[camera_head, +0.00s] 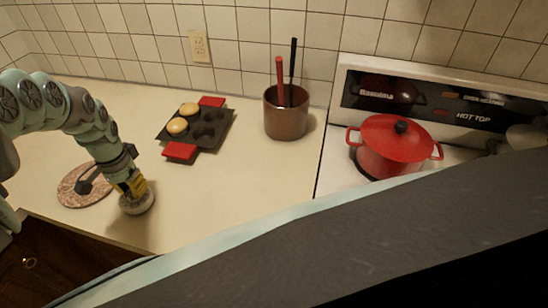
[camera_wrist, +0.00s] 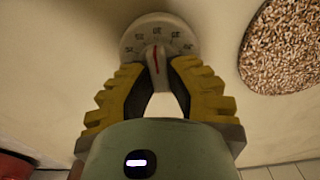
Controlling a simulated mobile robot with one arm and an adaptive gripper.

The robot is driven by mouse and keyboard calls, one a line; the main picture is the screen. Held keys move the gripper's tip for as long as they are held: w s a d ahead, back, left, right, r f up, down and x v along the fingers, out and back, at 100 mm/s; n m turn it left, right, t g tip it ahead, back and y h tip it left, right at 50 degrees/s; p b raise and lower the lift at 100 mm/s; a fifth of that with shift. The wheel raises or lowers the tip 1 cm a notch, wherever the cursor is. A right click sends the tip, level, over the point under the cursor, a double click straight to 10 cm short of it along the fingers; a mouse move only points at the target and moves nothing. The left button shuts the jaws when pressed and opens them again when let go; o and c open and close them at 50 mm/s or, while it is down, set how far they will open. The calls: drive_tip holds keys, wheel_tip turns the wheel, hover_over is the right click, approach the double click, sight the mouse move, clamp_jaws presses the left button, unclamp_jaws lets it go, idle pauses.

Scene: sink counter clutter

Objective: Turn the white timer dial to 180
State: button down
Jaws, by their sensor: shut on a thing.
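The white timer dial (camera_wrist: 160,30) is round with dark numbers around its face and a red line on its raised middle grip. In the head view the timer (camera_head: 137,206) sits on the counter below my gripper, near the front edge at the left. My gripper (camera_wrist: 158,70) has yellow ridged fingers pointing down at the timer. In the head view my gripper (camera_head: 133,188) partly covers the dial. The fingers are shut on the dial's raised grip, one on each side. The numbers are too blurred to read the setting surely.
A round speckled brown mat (camera_head: 70,198) with a dark item lies left of the timer. A muffin pan (camera_head: 215,128) with red handles, a brown utensil pot (camera_head: 286,122) and a red pot (camera_head: 390,150) on the stove stand farther away. Counter right of the timer is clear.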

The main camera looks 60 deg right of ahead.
drive_tip(key=shift+m, duration=0.6)
drive_tip(key=c, duration=0.9)
unclamp_jaws()
drive_tip(key=shift+c, duration=0.2)
drive_tip(key=shift+r, duration=0.1)
wheel_tip(320, 180, up, 4)
drive_tip(key=shift+w+a+r, duration=0.1)
drive_tip(key=shift+r, duration=0.15)
drive_tip(key=shift+s+r, duration=0.2)
drive_tip(key=shift+r, duration=1.2)
